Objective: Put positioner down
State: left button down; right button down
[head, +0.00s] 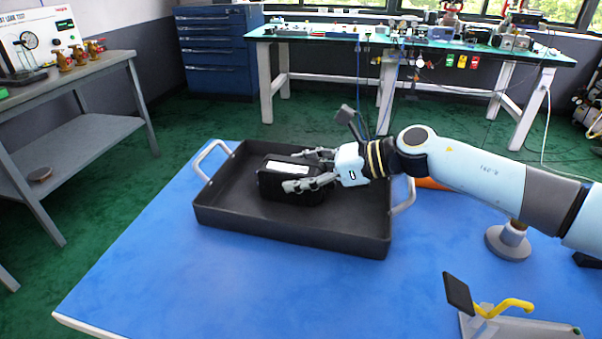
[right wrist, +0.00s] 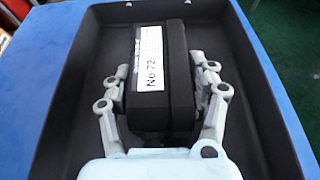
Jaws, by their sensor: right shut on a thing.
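The positioner (head: 279,187) is a black box with a white label, sitting inside the black tray (head: 222,213) towards its left and middle part. In the right wrist view the positioner (right wrist: 180,75) shows its label reading "No 72", and the tray (right wrist: 83,60) surrounds it. My right gripper (head: 306,170) reaches in from the right, with one finger on each side of the positioner. It is shut on the positioner; the fingers (right wrist: 165,85) grip its two sides. Whether its underside touches the tray floor is hard to tell. My left gripper is not in view.
The tray stands on a blue table (head: 150,260) with handles at both ends. A yellow-handled fixture (head: 505,307) is at the front right, and a round grey base (head: 508,243) is behind it. An orange item (head: 432,184) lies behind my arm. The table's front left is clear.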

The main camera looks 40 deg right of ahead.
aim_at(326, 170)
jog(key=shift+c, duration=1.7)
grip_release()
jog(key=shift+r, duration=0.15)
jog(key=v, duration=0.6)
jog(key=shift+s+d, duration=0.15)
jog(key=shift+s, duration=0.05)
jog(key=shift+p+v, duration=1.1)
jog(key=shift+v, duration=1.7)
jog(key=shift+w+r, duration=0.1)
